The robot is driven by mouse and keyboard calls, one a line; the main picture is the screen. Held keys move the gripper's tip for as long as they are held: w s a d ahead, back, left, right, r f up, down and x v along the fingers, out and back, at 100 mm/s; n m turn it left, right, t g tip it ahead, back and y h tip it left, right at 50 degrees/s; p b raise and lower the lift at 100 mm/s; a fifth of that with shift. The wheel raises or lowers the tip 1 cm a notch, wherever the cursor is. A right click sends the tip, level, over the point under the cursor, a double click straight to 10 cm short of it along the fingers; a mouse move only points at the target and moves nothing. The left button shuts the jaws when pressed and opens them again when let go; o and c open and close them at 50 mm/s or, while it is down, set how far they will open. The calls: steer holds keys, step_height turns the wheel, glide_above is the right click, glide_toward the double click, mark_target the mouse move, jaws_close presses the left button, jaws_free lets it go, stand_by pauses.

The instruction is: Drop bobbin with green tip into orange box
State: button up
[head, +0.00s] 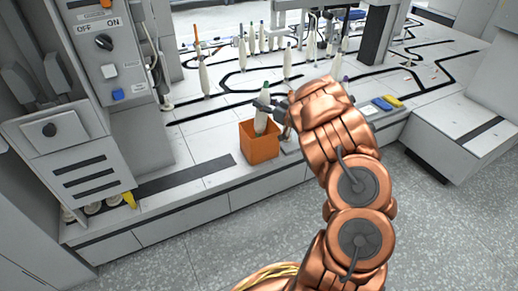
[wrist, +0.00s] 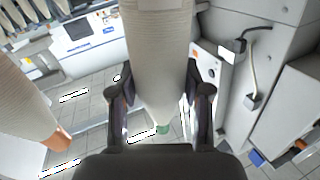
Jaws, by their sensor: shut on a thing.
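The bobbin with the green tip (head: 261,122) is pale and stands nearly upright in my gripper (head: 268,108), green end up. The wrist view shows its cream body (wrist: 158,50) between the two fingers, with the green tip (wrist: 163,126) beyond them. My gripper (wrist: 160,105) is shut on it. The orange box (head: 260,150) is open-topped and sits near the counter's front edge. In the head view the bobbin's lower end overlaps the box opening; whether it is inside or just above the rim is unclear.
Several pale bobbins stand farther back on the counter, including an orange-tipped one (head: 204,78). An orange-tipped bobbin (wrist: 25,100) also shows at left in the wrist view. A grey control cabinet (head: 110,60) stands left.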

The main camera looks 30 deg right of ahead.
mark_target(267, 94)
steer(key=shift+f+b, duration=2.85)
steer(key=shift+f, duration=0.15)
steer(key=o, duration=1.3)
steer(key=shift+r, duration=0.15)
step_height(267, 94, up, 10)
steer(key=shift+f, duration=0.1)
